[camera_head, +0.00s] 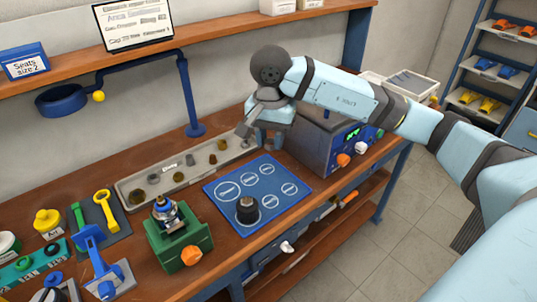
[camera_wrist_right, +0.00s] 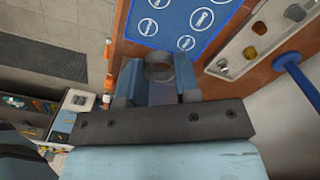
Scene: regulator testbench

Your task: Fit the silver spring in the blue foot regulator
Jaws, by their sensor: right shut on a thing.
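My right gripper (camera_head: 266,138) hangs over the bench behind the blue mat, near the right end of the parts tray. In the right wrist view its fingers (camera_wrist_right: 157,82) are shut on a grey, round, hollow-looking part (camera_wrist_right: 158,66). It may be the silver spring, but its coils do not show clearly. A regulator (camera_head: 168,212) with blue and silver parts stands upright in a green vise (camera_head: 178,244), left of the mat and well apart from the gripper. I cannot make out a blue foot on it. My left gripper is not in view.
The grey parts tray (camera_head: 127,186) holds several small metal and brass pieces. The blue mat (camera_head: 222,190) bears a dark knob-like part (camera_head: 247,210). A grey test box (camera_head: 326,140) stands right of the gripper. A blue post (camera_head: 188,95) rises behind the tray.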

